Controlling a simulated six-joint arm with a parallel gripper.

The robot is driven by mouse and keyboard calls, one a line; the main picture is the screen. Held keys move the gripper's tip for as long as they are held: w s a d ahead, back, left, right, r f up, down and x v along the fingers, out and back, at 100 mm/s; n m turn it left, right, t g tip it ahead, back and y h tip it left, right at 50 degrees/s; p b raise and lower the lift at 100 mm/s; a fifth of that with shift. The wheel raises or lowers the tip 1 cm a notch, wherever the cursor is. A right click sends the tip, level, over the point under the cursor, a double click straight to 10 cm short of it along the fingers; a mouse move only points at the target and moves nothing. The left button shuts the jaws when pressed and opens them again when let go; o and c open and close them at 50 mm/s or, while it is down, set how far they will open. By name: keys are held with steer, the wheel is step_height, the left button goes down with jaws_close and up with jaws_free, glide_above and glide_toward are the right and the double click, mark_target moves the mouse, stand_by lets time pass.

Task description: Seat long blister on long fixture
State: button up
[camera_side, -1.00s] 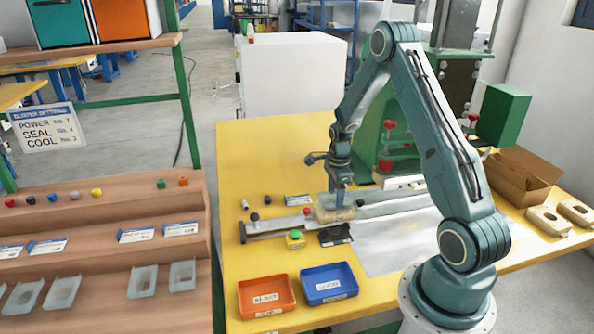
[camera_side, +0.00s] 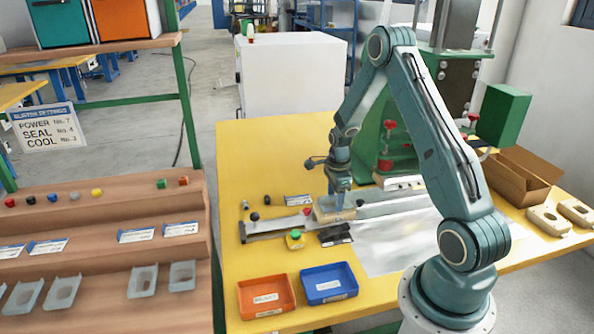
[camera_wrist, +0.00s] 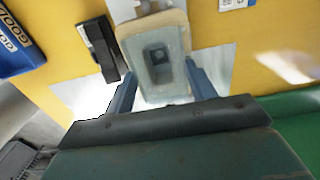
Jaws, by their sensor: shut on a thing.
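The long blister (camera_wrist: 176,72), a pale translucent tray with a recess, lies between my gripper's fingers (camera_wrist: 163,92) in the wrist view. My gripper (camera_side: 338,203) is shut on it and points down in the side view. The long fixture (camera_wrist: 152,20) is a beige block with rounded corners, its far end showing beyond the blister. In the side view the fixture (camera_side: 322,217) sits on the metal rail, under the blister. The blister overlaps the fixture; I cannot tell whether it rests fully down, as the contact is hidden.
The rail (camera_side: 270,227) runs across the yellow table. A green-button box (camera_side: 295,239) and black item (camera_side: 335,235) sit in front. Orange (camera_side: 265,309) and blue (camera_side: 329,290) bins stand nearer. Two spare beige fixtures (camera_side: 548,220) and a cardboard box (camera_side: 520,180) are right.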

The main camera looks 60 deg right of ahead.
steer(key=shift+f, duration=0.4)
stand_by(0.3)
steer(key=o, duration=0.9)
steer(key=c, duration=0.5)
steer(key=shift+o, duration=0.2)
steer(key=shift+r, duration=0.15)
step_height(320, 180, up, 7)
stand_by(0.5)
